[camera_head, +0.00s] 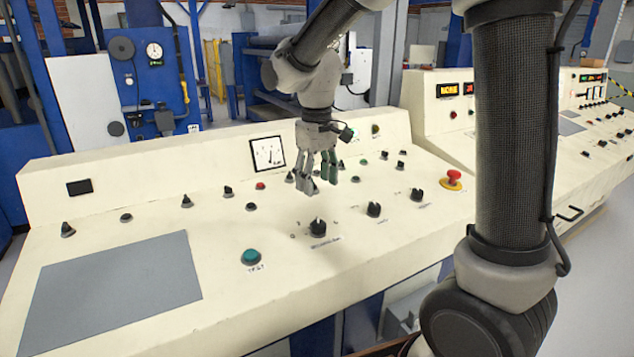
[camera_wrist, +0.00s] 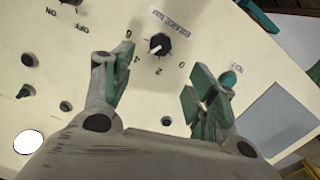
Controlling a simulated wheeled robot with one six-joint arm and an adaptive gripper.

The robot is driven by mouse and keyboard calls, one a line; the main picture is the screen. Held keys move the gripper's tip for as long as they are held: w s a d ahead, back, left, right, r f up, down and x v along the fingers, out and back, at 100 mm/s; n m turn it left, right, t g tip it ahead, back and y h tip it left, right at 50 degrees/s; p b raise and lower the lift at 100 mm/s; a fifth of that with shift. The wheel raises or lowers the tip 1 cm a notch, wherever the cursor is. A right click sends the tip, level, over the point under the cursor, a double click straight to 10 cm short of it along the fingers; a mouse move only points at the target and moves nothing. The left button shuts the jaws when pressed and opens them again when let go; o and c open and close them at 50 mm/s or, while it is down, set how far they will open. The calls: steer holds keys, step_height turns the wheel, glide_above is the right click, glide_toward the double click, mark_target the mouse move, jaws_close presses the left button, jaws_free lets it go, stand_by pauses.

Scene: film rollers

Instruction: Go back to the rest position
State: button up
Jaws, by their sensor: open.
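My gripper (camera_head: 320,183) hangs from my arm above the cream control panel (camera_head: 150,222), fingers pointing down. In the wrist view my gripper (camera_wrist: 160,85) shows two grey fingers with green pads, spread apart with nothing between them. A black rotary knob (camera_head: 318,227) stands on the panel below and in front of the fingers. It also shows in the wrist view as a knob (camera_wrist: 159,43) marked with numbers and a label that seems to read "BRAKE", just beyond the fingertips. Whether the fingers touch the panel is hard to tell; they look apart from it.
A teal button (camera_head: 251,257) and a red emergency knob (camera_head: 453,178) stand up from the panel. Several black knobs and a dial gauge (camera_head: 267,154) surround the gripper. A second console (camera_head: 425,107) adjoins on the right. A grey flat plate (camera_head: 115,285) lies at front left.

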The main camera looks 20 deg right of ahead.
steer(key=s+d+r+m+t, duration=0.2)
steer(key=s+d, duration=0.5)
steer(key=s, duration=0.4)
steer(key=s+d+r+m+t, duration=0.2)
steer(key=s+d+r, duration=0.3)
steer(key=s+d, duration=0.3)
steer(key=shift+s+m, duration=0.5)
steer(key=shift+s, duration=0.95)
